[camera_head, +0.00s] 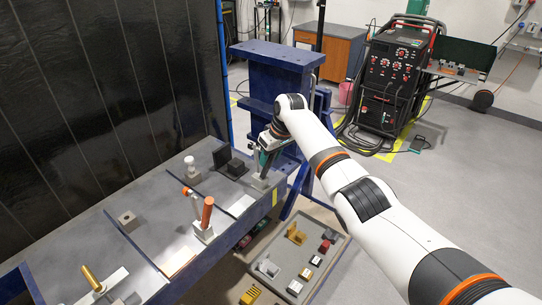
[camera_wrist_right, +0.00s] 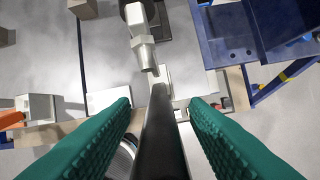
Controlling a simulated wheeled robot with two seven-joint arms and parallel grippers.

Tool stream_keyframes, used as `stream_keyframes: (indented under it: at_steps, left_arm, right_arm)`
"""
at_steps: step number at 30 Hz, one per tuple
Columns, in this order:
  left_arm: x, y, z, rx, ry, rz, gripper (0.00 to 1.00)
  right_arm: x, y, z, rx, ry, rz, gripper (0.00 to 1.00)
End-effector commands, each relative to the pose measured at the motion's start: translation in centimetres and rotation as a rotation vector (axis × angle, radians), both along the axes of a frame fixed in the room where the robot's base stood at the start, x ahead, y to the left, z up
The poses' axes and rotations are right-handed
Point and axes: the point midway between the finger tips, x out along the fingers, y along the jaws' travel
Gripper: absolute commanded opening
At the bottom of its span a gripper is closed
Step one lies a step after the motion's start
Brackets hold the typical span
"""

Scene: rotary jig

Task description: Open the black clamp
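The black clamp shows in the right wrist view as a long black handle (camera_wrist_right: 160,140), with a silver metal plunger part (camera_wrist_right: 140,28) beyond its far end. My right gripper (camera_wrist_right: 160,103) is open, with one green ribbed finger on each side of the handle. A gap shows between the handle and each fingertip. In the head view my right gripper (camera_head: 265,158) is over the far right end of the blue-edged table, and it hides most of the black clamp there. My left gripper is in neither view.
An orange-handled clamp (camera_head: 207,212) and a gold-handled clamp (camera_head: 92,277) stand nearer on the jig table (camera_head: 150,235). Black blocks (camera_head: 236,167) sit left of my gripper. A blue post (camera_head: 270,85) rises behind. A tray (camera_head: 330,262) of small parts lies below right.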

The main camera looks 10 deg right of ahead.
Motion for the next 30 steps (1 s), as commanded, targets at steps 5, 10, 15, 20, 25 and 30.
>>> stream_keyframes:
  at_steps: [5,10,15,20,25,30]
  left_arm:
    - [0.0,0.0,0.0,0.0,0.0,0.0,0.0]
    - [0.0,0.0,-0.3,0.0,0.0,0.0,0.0]
    - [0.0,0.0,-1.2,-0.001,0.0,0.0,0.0]
    - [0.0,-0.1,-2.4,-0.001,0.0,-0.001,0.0]
    - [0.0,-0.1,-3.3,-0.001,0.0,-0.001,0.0]
    - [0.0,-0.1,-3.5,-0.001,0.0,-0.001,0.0]
  right_arm:
    - [0.0,0.0,0.0,0.001,0.001,-0.001,0.41]
    - [-0.2,-0.2,0.9,0.002,-0.002,-0.001,0.41]
    - [-0.9,-0.8,3.5,0.002,-0.006,0.001,0.41]
    - [-1.8,-1.4,6.9,0.002,-0.006,0.0,0.41]
    - [-2.5,-2.0,9.6,0.001,-0.003,-0.001,0.41]
    - [-2.9,-2.3,11.0,0.0,0.0,0.0,0.41]
